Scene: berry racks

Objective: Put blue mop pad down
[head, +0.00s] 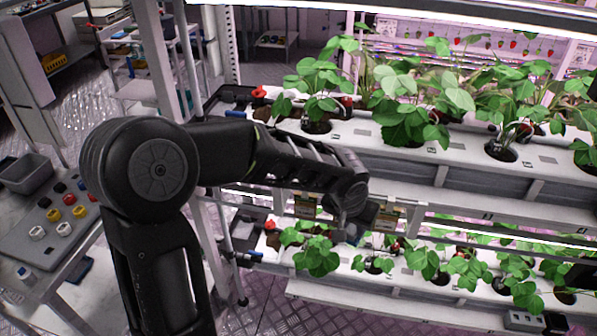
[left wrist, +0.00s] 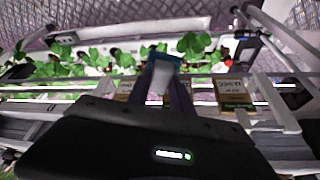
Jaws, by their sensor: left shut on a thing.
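My left arm reaches from the left across the head view to the gap between the upper and lower plant rows. My left gripper (head: 373,214) is at its end, in front of the rack, with its fingertips hard to make out there. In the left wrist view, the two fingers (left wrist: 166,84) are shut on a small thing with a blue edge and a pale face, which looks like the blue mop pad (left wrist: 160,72). It is held clear in front of the lower plants. My right gripper is not in view.
The upper white planter (head: 440,155) and the lower one (head: 400,283) carry strawberry plants. Yellowish labelled cards hang at the rack, one in the left wrist view (left wrist: 233,92). A grey table (head: 40,245) at left holds coloured knobs and a grey bin (head: 27,173).

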